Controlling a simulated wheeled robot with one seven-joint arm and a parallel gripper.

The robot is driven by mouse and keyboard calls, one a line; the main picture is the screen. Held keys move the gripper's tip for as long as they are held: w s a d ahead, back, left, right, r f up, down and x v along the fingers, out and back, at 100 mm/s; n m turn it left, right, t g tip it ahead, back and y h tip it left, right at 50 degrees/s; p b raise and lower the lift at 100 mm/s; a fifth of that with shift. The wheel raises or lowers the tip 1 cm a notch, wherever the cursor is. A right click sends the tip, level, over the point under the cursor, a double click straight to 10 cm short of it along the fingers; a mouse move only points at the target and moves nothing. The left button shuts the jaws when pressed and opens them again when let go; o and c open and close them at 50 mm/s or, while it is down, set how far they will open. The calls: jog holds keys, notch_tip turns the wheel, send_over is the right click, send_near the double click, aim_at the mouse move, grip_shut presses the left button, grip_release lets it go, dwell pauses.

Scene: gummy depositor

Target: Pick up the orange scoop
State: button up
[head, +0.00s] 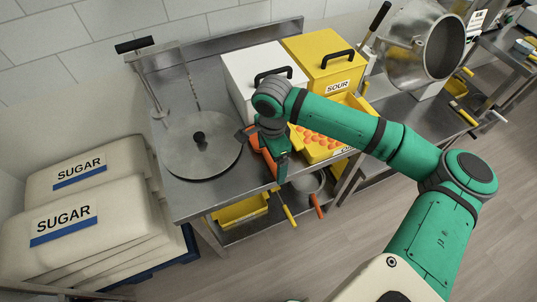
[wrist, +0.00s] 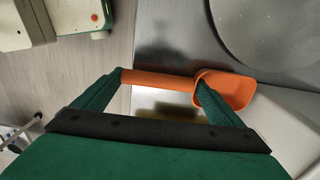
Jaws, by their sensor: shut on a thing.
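The orange scoop (head: 262,166) is at the front part of the steel table, beside the round metal lid. In the wrist view the scoop (wrist: 235,88) shows its bowl to the right and its handle running left. My gripper (wrist: 160,79) is shut on the scoop, with its two green fingers at either side of the handle. In the head view my gripper (head: 272,152) hangs down over the scoop and hides part of it. I cannot tell whether the scoop touches the table or hangs just above it.
A round metal lid (head: 203,146) lies left of my gripper. A white bin (head: 240,75) and a yellow SOUR bin (head: 320,58) stand behind. A yellow tray of orange pieces (head: 318,146) is right. Sugar sacks (head: 75,215) are stacked at left.

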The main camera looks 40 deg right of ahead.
notch_tip(320, 180, up, 3)
jog(key=shift+f, duration=0.1)
jog(key=s+d+r, duration=0.1)
jog(key=s+r, duration=0.9)
jog(key=s, duration=0.4)
jog(key=shift+d, duration=0.15)
jog(key=o, duration=0.6)
jog(key=shift+w, duration=0.1)
jog(key=c, duration=0.5)
jog(key=o, duration=0.7)
jog(key=c, duration=1)
jog(key=shift+c, duration=0.6)
